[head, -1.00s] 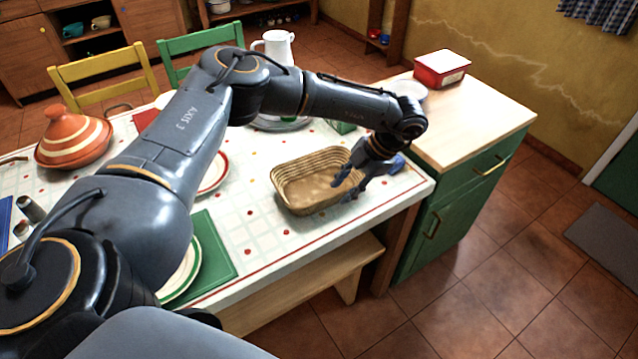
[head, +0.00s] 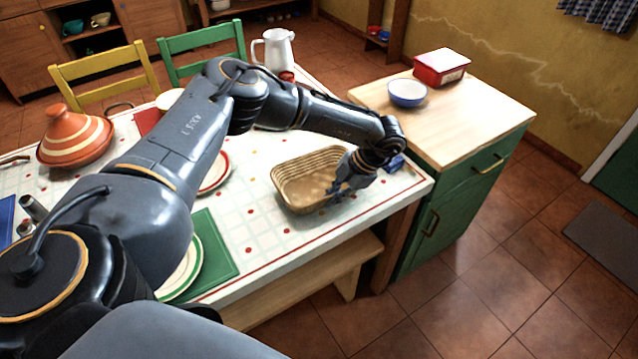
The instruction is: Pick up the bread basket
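The bread basket (head: 290,190) is a tan woven, rounded rectangular basket. It stands upright on the white patterned table (head: 262,240) near its right end, and its inside looks empty. My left arm reaches across the table from the left. My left gripper (head: 338,191) is at the basket's right side, with its dark fingers at the right wall and rim. The fingers overlap the rim in the picture, and I cannot tell whether they are open or closed on it. The gripper hides part of that wall. My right gripper is not in view.
A green cabinet with a wooden top (head: 455,120) stands right of the table, holding a blue-white bowl (head: 407,93) and a red box (head: 441,68). A white pitcher (head: 278,50), a tagine (head: 75,138) and plates are on the table. A bench (head: 300,285) runs along the near side.

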